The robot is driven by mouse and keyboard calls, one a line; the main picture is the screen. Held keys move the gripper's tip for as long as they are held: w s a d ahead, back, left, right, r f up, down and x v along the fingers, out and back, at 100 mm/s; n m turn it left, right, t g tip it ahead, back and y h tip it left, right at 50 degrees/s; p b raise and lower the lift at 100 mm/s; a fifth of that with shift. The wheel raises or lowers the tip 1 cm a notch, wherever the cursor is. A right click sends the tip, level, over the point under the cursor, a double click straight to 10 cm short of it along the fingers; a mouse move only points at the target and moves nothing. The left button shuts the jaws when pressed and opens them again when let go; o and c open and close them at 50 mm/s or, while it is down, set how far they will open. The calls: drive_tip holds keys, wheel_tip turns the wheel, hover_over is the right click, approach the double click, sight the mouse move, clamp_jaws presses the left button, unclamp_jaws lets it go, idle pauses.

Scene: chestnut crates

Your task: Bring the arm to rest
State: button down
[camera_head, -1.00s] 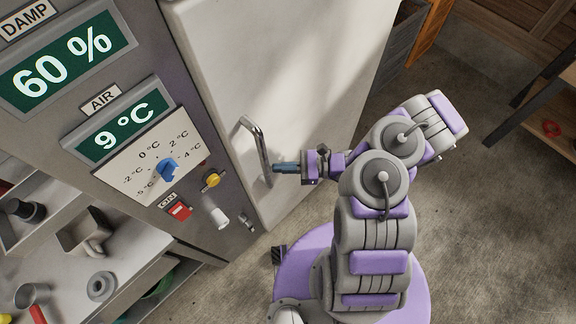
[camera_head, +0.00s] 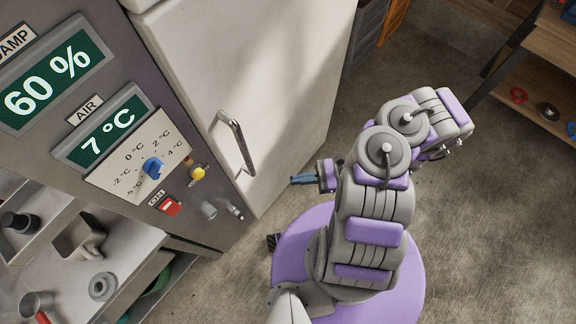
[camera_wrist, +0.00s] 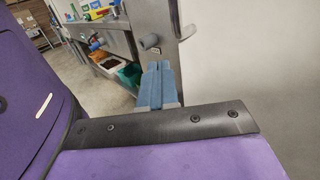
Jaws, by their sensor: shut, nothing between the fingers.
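My gripper (camera_head: 304,179) is shut and empty, its blue fingers close together, in front of the white door (camera_head: 262,70) and apart from it. It is below and to the right of the metal door handle (camera_head: 236,143), not touching it. In the wrist view the shut blue fingers (camera_wrist: 158,84) show side by side, with nothing between them. My arm is folded back over my purple base in the head view. The door looks closed.
Left of the door is a grey control panel with a blue dial (camera_head: 153,168), a yellow knob (camera_head: 197,174), a red switch (camera_head: 170,208) and an air display (camera_head: 101,131) reading 7 °C. A wooden shelf (camera_head: 545,80) stands right. Concrete floor between is clear.

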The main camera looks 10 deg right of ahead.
drive_tip(key=w+a+r+n+g+h, duration=0.1)
drive_tip(key=a+r+n+g+h, duration=0.25)
drive_tip(key=r+n, duration=0.35)
drive_tip(key=w+a+r+n+g+h, duration=0.15)
drive_tip(key=r+n+g, duration=0.35)
drive_tip(key=r, duration=0.5)
drive_tip(key=s+d+r+n+t+h, duration=0.2)
drive_tip(key=s+d+r+n+h, duration=0.1)
drive_tip(key=s+r+h, duration=0.3)
drive_tip(key=s+d+r+n+t+h, duration=0.3)
drive_tip(key=s+r+h, duration=0.4)
drive_tip(key=r, duration=0.3)
drive_tip(key=shift+s+d+n, duration=0.5)
drive_tip(key=shift+s+d, duration=0.1)
drive_tip(key=shift+s, duration=0.1)
